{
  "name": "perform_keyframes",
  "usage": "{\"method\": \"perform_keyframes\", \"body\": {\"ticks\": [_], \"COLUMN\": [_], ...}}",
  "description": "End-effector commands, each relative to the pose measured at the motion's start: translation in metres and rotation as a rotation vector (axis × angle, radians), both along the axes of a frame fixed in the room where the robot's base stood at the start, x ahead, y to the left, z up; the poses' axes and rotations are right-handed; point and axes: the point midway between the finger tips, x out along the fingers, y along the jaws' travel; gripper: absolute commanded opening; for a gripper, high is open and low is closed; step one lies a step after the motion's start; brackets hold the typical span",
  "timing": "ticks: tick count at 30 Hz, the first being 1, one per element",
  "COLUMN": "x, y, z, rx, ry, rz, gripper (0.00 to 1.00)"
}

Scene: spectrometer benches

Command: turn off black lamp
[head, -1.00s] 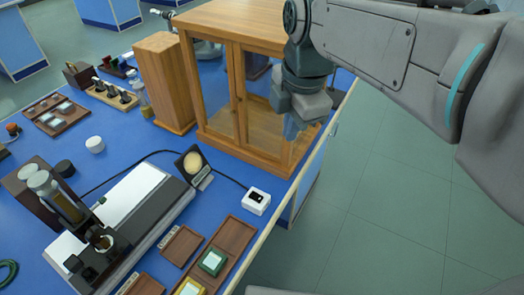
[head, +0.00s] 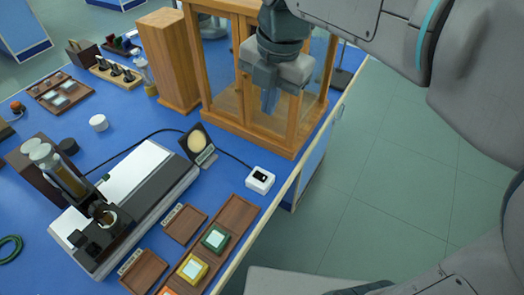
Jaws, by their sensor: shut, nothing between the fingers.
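The black lamp (head: 197,145) stands on the blue bench, its square black head tilted and its round face pale yellow. A black cord runs from it to a small white switch box (head: 260,180) with a black rocker, near the bench's right edge. My gripper (head: 269,103) points down in front of the wooden glass-doored cabinet, above and beyond the switch box. Its fingers are shut and empty, apart from the lamp and the switch box.
The wooden cabinet (head: 292,138) stands close behind my gripper. A spectrometer-like instrument (head: 128,205) lies left of the lamp. Wooden trays (head: 236,214) with green and yellow blocks lie in front. Open floor (head: 400,200) is on the right.

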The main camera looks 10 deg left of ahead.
Motion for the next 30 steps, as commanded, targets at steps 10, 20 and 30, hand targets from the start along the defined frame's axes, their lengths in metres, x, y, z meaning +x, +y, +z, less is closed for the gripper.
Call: {"method": "perform_keyframes", "body": {"ticks": [10, 20, 30], "x": [0.002, 0.006, 0.009], "y": [0.008, 0.016, 0.023], "z": [-0.076, -0.149, -0.209], "rx": [-0.003, -0.003, -0.002], "ry": [0.005, 0.006, 0.003], "rz": [-0.001, 0.001, 0.000], "gripper": [0.00, 0.00, 0.00]}}
